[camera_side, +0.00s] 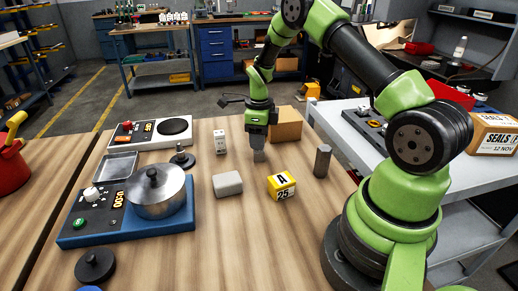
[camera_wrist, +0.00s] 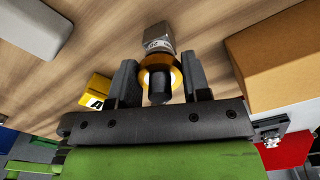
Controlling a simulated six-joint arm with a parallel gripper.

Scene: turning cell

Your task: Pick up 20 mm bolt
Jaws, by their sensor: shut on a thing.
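The 20 mm bolt (camera_wrist: 157,38) shows in the wrist view as a grey block-like head with faint marks, with an orange ring and a dark round shank nearer my gripper. In the side view it is the small grey piece (camera_side: 259,156) just under my gripper (camera_side: 259,137), upright at the table. My gripper (camera_wrist: 160,80) points down, its two dark fingers on either side of the bolt and shut on it. Whether the bolt's lower end touches the table is not clear.
A cardboard box (camera_side: 286,124) stands close behind my gripper. A dark upright cylinder (camera_side: 323,161), a yellow block marked A 25 (camera_side: 281,186), a grey block (camera_side: 228,184) and a white box (camera_side: 220,142) stand around. A pot (camera_side: 156,195) sits on a blue hotplate.

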